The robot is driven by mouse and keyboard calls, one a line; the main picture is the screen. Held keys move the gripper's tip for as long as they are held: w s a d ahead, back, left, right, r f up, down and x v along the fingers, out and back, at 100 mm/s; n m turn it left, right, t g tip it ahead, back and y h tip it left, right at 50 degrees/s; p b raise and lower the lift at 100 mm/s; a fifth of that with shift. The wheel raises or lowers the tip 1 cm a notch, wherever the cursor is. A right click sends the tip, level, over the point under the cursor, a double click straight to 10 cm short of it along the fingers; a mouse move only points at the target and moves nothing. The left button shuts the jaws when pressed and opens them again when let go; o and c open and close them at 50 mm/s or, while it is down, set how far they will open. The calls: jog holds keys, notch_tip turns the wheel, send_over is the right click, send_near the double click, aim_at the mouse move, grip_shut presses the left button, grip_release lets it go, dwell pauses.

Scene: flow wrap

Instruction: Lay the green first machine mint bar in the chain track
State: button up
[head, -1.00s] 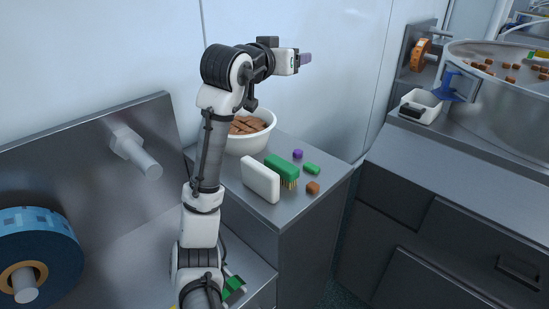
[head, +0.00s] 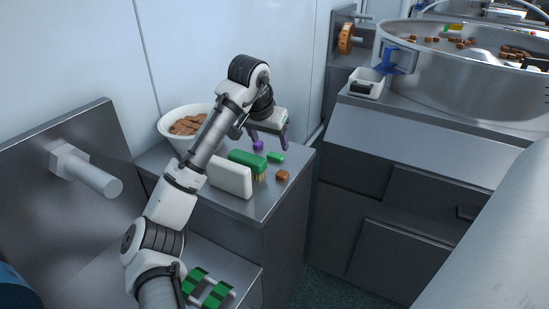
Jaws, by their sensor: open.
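The green mint bar (head: 276,157) is a small green block lying on the steel counter (head: 272,205), right of a green brush. My gripper (head: 269,143) has its purple fingers spread and pointing down, above and slightly behind the bar. Nothing shows between the fingers, and I cannot tell the exact height above the counter.
A white bowl of brown bars (head: 172,135) stands behind. A large steel drum (head: 470,85) is at right.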

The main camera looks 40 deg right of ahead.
aim_at(275, 155)
jog(key=x, duration=0.6)
jog(key=shift+w+d+f, duration=0.1)
jog(key=shift+d+f, duration=0.1)
jog(key=shift+d, duration=0.1)
jog(key=c, duration=1.1)
jog(key=shift+o, duration=0.2)
jog(key=shift+r, duration=0.2)
